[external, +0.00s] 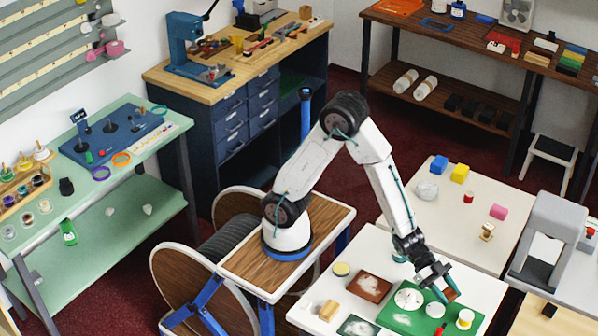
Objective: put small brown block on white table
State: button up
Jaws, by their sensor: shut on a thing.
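My gripper (442,284) is over the front white table (462,275), pointing down and to the right. It is shut on a small brown block (451,294), which shows at the fingertips above the right part of a green mat (405,320). I cannot tell whether the block touches the mat. A second white table (455,222) stands behind, with a blue block (439,165), a yellow block (459,173), a red cylinder (468,197), a pink block (498,212), a brass-coloured piece (487,232) and a grey lump (427,190) on it.
The mat bears a white round dish (409,298), a white cup (435,310) and a yellow-and-white piece (465,318). A brown tray (368,287), a yellow disc (341,269) and a tan block (328,310) lie to the left. A grey arch-shaped stand (550,240) is at right.

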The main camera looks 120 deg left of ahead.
jog(key=shift+s+a, duration=0.2)
jog(key=shift+a, duration=0.75)
jog(key=s+a+n+y, duration=0.1)
jog(key=s+a, duration=0.1)
jog(key=a, duration=0.8)
jog(key=s+a, duration=0.2)
jog(key=a, duration=0.7)
jog(key=s+a+r+m+h, duration=0.1)
jog(key=s+a+m+h, duration=0.25)
jog(key=s, duration=0.35)
jog(key=s+d+m+g+h, duration=0.3)
jog(key=s+d, duration=0.1)
jog(key=s, duration=0.1)
jog(key=f, duration=1)
jog(key=shift+w+a, duration=0.15)
jog(key=shift+a, duration=0.1)
jog(key=shift+f, duration=0.1)
